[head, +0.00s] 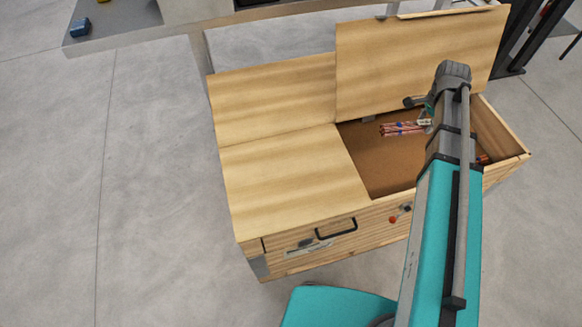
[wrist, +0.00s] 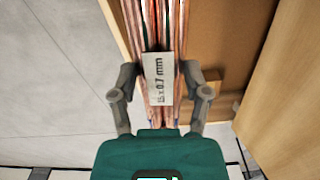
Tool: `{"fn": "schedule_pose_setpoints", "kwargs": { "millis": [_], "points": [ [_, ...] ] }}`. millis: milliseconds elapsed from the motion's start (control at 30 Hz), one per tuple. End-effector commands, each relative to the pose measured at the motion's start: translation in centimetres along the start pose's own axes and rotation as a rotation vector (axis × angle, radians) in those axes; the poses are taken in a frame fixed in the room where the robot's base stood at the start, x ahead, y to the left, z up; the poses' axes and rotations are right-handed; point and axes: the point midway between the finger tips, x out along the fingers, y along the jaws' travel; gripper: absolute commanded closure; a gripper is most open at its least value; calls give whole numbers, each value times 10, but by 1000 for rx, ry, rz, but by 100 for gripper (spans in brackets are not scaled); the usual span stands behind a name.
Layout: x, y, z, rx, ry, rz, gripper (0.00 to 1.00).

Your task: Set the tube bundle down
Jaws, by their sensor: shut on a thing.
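The tube bundle (head: 402,128) is a set of copper tubes with a white label. In the head view it shows over the open right part of the wooden crate (head: 295,165), to the left of my gripper (head: 428,110). In the wrist view my gripper (wrist: 160,92) is shut on the bundle (wrist: 154,28), one finger on each side of the label marked "0.7 mm". Part of the bundle is hidden behind my arm in the head view. I cannot tell whether the bundle touches the crate floor.
The crate's right lid (head: 415,65) stands raised at the back. Its left lid (head: 290,180) is closed. A few reddish tube ends (head: 484,159) show inside at the right. A grey bench (head: 115,20) is at the back left. Bare concrete floor lies left of the crate.

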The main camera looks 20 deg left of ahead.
Motion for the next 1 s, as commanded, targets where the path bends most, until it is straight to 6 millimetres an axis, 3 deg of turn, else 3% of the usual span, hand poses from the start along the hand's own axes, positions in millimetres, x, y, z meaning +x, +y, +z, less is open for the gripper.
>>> {"fn": "schedule_pose_setpoints", "kwargs": {
  "millis": [33, 600, 800, 1000],
  "points": [
    [-17, 0, 0, 0, 0, 0, 100],
    [-102, 0, 0, 0, 0, 0, 100],
    [-120, 0, 0, 0, 0, 0, 100],
    [-126, 0, 0, 0, 0, 0, 100]
  ]
}}
